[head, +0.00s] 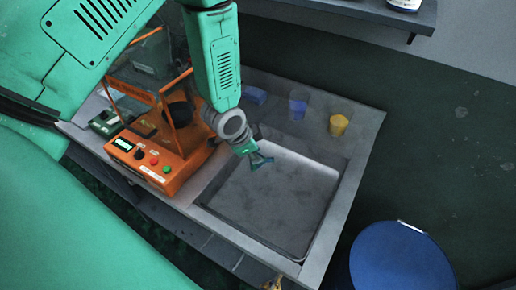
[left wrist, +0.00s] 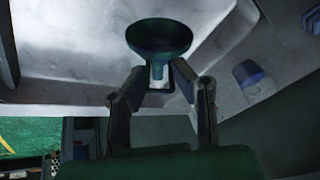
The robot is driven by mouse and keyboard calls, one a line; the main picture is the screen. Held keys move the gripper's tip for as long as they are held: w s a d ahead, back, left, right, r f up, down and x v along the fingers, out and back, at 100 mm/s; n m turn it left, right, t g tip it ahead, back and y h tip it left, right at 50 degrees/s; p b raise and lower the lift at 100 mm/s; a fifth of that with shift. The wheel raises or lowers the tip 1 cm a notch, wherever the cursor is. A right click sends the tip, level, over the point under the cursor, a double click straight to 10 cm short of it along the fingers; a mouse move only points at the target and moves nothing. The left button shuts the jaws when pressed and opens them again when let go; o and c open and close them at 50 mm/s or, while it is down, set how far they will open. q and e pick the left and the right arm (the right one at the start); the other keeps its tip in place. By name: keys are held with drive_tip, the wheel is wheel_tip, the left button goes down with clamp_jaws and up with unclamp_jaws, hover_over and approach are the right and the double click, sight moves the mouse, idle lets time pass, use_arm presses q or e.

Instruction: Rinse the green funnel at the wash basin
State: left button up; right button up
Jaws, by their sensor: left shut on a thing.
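My left gripper (head: 252,153) hangs over the upper left part of the wash basin (head: 270,210), a grey sunken tray in the counter. In the left wrist view its two dark fingers (left wrist: 160,80) are closed around the narrow stem of the green funnel (left wrist: 160,38). The funnel's wide, dark green bowl faces away from the gripper. In the head view the funnel (head: 262,161) shows as a small dark teal shape at the fingertips, above the basin. I cannot tell its exact height. No water shows. My right gripper is not in view.
An orange machine (head: 150,150) with buttons stands left of the basin. Behind the basin are a blue block (head: 254,95), a cup with purple contents (head: 298,105) and a yellow cup (head: 338,124). A blue round bin (head: 400,260) stands at the lower right. A shelf (head: 370,10) is above.

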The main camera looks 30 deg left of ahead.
sight(255, 166)
use_arm(q)
wheel_tip(255, 166, down, 2)
drive_tip(key=shift+s+a+f+b, duration=0.1)
drive_tip(key=shift+a+f+b, duration=0.05)
drive_tip(key=shift+b, duration=0.55)
drive_tip(key=shift+s+f+b, duration=0.1)
drive_tip(key=shift+f+b, duration=0.25)
drive_tip(key=shift+f, duration=0.05)
drive_tip(key=f+b, duration=0.1)
drive_tip(key=d+f+b, duration=0.1)
drive_tip(key=f, duration=0.1)
drive_tip(key=shift+b, duration=0.4)
drive_tip(key=shift+f+b, duration=0.3)
drive_tip(key=shift+f, duration=0.15)
drive_tip(key=shift+a+f+b, duration=0.2)
drive_tip(key=shift+f+b, duration=0.35)
drive_tip(key=shift+f, duration=0.15)
drive_tip(key=shift+a+f+b, duration=0.15)
drive_tip(key=shift+f+b, duration=0.35)
drive_tip(key=shift+f, duration=0.2)
drive_tip(key=shift+d+r, duration=0.1)
drive_tip(key=shift+d, duration=0.2)
drive_tip(key=shift+a, duration=0.25)
drive_tip(key=shift+d, duration=0.15)
